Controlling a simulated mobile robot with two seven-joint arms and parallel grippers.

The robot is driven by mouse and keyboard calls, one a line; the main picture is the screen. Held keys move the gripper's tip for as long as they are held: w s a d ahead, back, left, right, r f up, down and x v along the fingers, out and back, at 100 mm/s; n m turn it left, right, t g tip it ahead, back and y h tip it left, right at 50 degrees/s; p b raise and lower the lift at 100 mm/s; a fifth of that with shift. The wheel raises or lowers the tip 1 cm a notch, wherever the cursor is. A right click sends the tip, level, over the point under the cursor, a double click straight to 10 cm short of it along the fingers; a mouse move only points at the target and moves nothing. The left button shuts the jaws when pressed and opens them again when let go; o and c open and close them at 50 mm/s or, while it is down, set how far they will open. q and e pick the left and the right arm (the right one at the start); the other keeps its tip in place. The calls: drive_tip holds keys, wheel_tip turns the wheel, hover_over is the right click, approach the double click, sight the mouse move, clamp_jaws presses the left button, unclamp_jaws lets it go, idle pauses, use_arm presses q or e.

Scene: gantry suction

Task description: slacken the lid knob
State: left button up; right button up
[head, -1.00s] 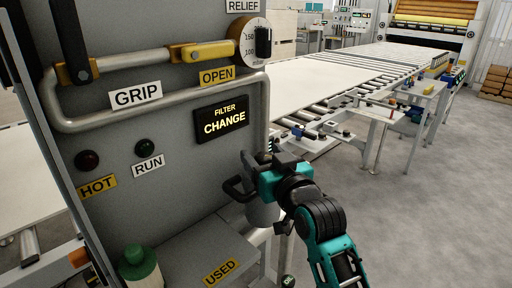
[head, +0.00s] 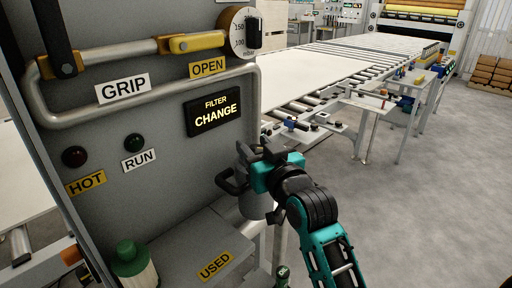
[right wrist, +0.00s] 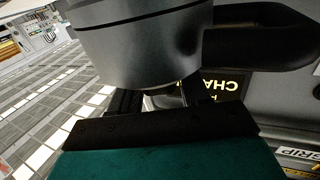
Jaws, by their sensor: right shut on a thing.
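A grey cylindrical filter housing (head: 252,207) stands at the panel's lower right corner, with a black loop handle (head: 230,183) on its left side. My right gripper (head: 256,153) is at the top of this housing and hides most of its lid. In the right wrist view the housing (right wrist: 140,45) fills the upper middle, with the black handle (right wrist: 270,35) to its right. The dark fingers of my right gripper (right wrist: 162,100) are shut on a small pale metallic part, the lid knob (right wrist: 165,101), just at the housing's end. My left gripper is not in view.
The grey panel holds a lit FILTER CHANGE display (head: 215,114), a GRIP lever with yellow sleeve (head: 193,43) and a bent rail. A ledge marked USED (head: 215,265) and a green-capped container (head: 132,262) are below.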

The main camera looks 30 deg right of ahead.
drive_tip(key=shift+n+y, duration=0.5)
drive_tip(key=shift+y, duration=0.3)
drive_tip(key=shift+n+y, duration=0.8)
drive_tip(key=shift+y, duration=0.4)
drive_tip(key=shift+f+n+g+y+b, duration=0.1)
drive_tip(key=shift+n+g+y+b, duration=0.5)
drive_tip(key=shift+n+y, duration=0.45)
drive_tip(key=n+g+y+b, duration=0.1)
drive_tip(key=y+b, duration=0.2)
drive_tip(key=b, duration=0.1)
drive_tip(key=shift+n, duration=0.25)
drive_tip(key=shift+n+g+y+b, duration=0.45)
drive_tip(key=shift+y+b, duration=0.2)
drive_tip(key=shift+b, duration=0.5)
drive_tip(key=shift+y, duration=0.3)
drive_tip(key=shift+r+b, duration=0.25)
drive_tip(key=shift+b, duration=0.05)
